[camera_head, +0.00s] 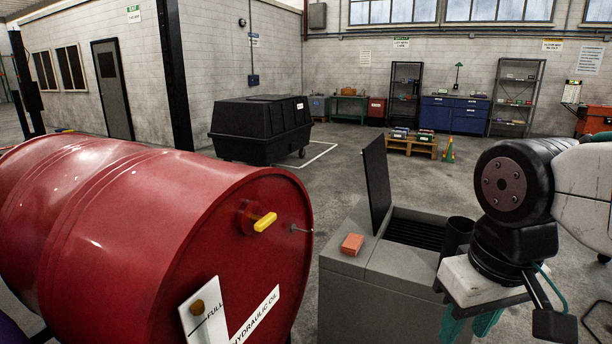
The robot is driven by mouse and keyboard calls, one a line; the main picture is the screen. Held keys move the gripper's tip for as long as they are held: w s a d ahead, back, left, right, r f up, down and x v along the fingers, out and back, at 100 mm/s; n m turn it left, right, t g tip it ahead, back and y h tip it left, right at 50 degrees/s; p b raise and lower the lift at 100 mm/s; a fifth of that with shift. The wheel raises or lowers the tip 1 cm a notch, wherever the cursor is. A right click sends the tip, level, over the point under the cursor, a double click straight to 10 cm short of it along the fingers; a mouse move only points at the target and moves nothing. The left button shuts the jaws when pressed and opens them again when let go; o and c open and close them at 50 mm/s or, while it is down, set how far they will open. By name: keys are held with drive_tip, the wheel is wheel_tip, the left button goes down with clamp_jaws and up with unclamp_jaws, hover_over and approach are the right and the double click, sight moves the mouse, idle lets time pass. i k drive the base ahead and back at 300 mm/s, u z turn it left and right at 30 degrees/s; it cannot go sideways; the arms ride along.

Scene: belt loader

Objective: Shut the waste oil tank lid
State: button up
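A grey box-shaped tank (340,285) stands right of the drum, taken to be the waste oil tank. Its dark flat lid (377,183) stands open, almost upright, at the left edge of the opening. A dark slatted grate (414,234) shows in the opening. My gripper (469,326) is at the lower right, in front of and to the right of the tank in the picture. Its teal fingers point down with a gap between them, and I see nothing held. The fingertips are partly cut off by the frame's bottom edge. My gripper is apart from the lid.
An orange-red block (352,244) lies on the tank's top, left of the opening. A dark cylinder (456,236) stands at its right side. A large red hydraulic oil drum (150,230) fills the left. A black wheeled bin (262,128) stands behind.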

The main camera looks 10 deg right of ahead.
sight(374, 155)
drive_tip(key=z, duration=1.85)
drive_tip(key=i, duration=5.35)
drive_tip(key=u, duration=2.85)
drive_tip(key=i, duration=2.2)
